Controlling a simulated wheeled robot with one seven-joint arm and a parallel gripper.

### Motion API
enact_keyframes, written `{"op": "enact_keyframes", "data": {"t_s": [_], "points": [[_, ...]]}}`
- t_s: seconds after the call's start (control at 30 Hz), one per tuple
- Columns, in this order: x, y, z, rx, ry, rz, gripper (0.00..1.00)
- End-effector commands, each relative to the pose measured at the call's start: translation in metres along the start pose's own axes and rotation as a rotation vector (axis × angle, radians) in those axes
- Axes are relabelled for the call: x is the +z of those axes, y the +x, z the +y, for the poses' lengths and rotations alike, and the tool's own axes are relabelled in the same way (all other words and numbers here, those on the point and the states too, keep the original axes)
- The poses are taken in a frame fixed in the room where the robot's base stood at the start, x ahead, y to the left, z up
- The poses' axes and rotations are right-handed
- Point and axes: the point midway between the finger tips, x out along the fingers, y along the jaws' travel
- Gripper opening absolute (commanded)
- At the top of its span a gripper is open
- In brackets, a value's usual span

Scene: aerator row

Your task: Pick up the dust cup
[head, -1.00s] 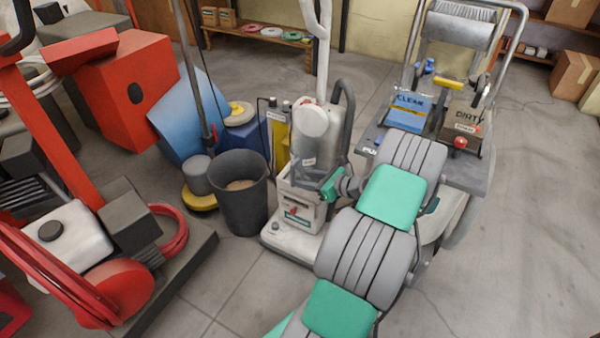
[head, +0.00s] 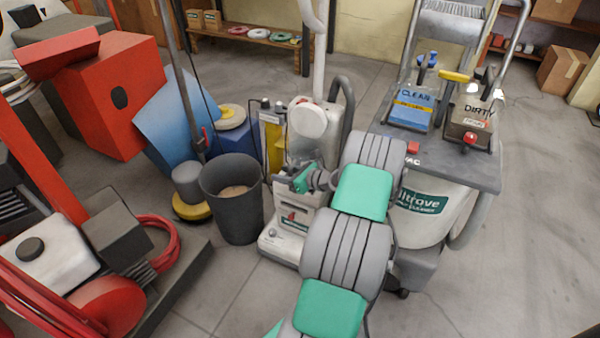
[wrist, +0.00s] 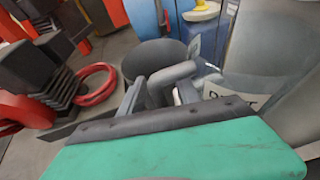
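The dust cup is a clear grey cylinder on the front of the white upright vacuum (head: 290,228); it shows in the head view (head: 304,150), under a white round cap. In the wrist view the dust cup (wrist: 262,62) fills the right side, with a partly hidden dark-lettered label. Its grey curved handle (wrist: 172,73) sticks out toward the left. My gripper (head: 291,176) is in front of the cup in the head view. In the wrist view my gripper (wrist: 158,92) has its fingers apart, with the handle in the gap between them. Contact cannot be told.
A dark grey bin (head: 237,222) stands close on the left of the vacuum. A larger machine with clean and dirty tanks (head: 420,212) stands close on the right. Red equipment (head: 118,92) and a red hose (head: 165,245) lie further left. Floor at the front right is clear.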

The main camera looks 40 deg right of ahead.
Motion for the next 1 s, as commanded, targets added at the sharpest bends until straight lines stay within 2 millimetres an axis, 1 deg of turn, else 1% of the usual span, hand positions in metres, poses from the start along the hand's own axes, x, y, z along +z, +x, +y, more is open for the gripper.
{"op": "enact_keyframes", "data": {"t_s": [0.13,0.17,0.6,0.63,1.0], "points": [[0.0009,-0.0002,0.0003,0.000,0.000,0.000,0.39],[0.0009,-0.0001,0.0004,0.001,0.000,0.000,0.37],[0.0010,0.0002,0.0014,0.002,-0.001,0.001,0.01],[0.0009,0.0002,0.0014,0.002,-0.001,0.001,0.00],[0.0008,0.0002,0.0015,0.002,0.000,0.001,0.00]]}}
